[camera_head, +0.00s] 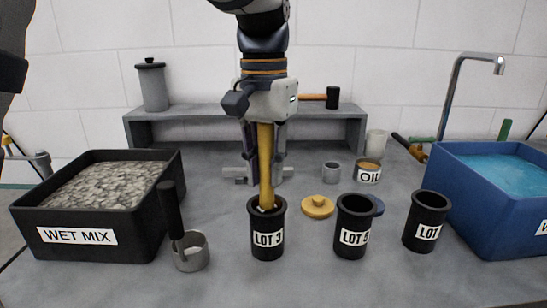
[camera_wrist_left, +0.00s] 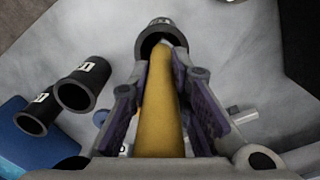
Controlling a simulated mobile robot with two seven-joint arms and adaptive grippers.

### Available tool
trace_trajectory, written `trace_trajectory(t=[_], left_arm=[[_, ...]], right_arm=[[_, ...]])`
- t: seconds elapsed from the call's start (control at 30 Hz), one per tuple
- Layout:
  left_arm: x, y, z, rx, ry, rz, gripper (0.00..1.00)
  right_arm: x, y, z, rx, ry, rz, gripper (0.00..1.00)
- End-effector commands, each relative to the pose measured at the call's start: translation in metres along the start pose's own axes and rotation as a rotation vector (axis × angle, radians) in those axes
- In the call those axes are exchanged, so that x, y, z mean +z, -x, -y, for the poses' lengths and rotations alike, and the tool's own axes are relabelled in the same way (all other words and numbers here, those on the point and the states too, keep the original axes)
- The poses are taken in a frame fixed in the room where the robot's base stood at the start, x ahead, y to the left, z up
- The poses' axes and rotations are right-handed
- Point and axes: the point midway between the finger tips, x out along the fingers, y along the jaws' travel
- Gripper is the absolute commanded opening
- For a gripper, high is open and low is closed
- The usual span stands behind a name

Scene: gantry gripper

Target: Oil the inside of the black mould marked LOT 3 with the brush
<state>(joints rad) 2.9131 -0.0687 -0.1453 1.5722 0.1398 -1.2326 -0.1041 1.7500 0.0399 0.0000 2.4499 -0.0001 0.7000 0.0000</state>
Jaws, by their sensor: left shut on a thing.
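The black mould marked LOT 3 (camera_head: 268,240) stands upright on the grey bench. The brush (camera_head: 265,150) has a long yellow handle and stands nearly upright, its lower end inside the mould's mouth. The bristles are hidden by the mould wall. My left gripper (camera_head: 263,174) is shut on the brush handle above the mould. In the left wrist view the handle (camera_wrist_left: 161,120) runs between the purple-padded fingers to the mould's mouth (camera_wrist_left: 155,45). The grey pot marked OIL (camera_head: 368,174) stands behind to the right. My right gripper is not in view.
Two other black moulds, one (camera_head: 354,228) in the middle and one (camera_head: 427,222) farther right, stand close by. A yellow lid (camera_head: 318,206) lies behind them. A handled metal cup (camera_head: 191,257) stands left, beside the WET MIX tub (camera_head: 140,240). A blue water tub (camera_head: 480,215) is at right.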

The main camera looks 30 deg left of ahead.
Motion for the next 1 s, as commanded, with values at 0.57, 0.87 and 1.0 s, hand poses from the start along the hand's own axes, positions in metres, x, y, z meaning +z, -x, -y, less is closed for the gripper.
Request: trace_trajectory(t=[0.57,0.87,1.0], left_arm=[[0.002,-0.025,0.003,0.0,0.0,0.001,0.0],[0.002,-0.03,0.004,0.0,-0.001,0.0,0.0],[0.002,-0.027,0.003,0.0,-0.001,-0.002,0.0]], right_arm=[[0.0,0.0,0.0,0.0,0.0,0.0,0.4],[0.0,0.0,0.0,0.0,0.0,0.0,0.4],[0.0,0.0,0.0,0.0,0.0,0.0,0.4]])
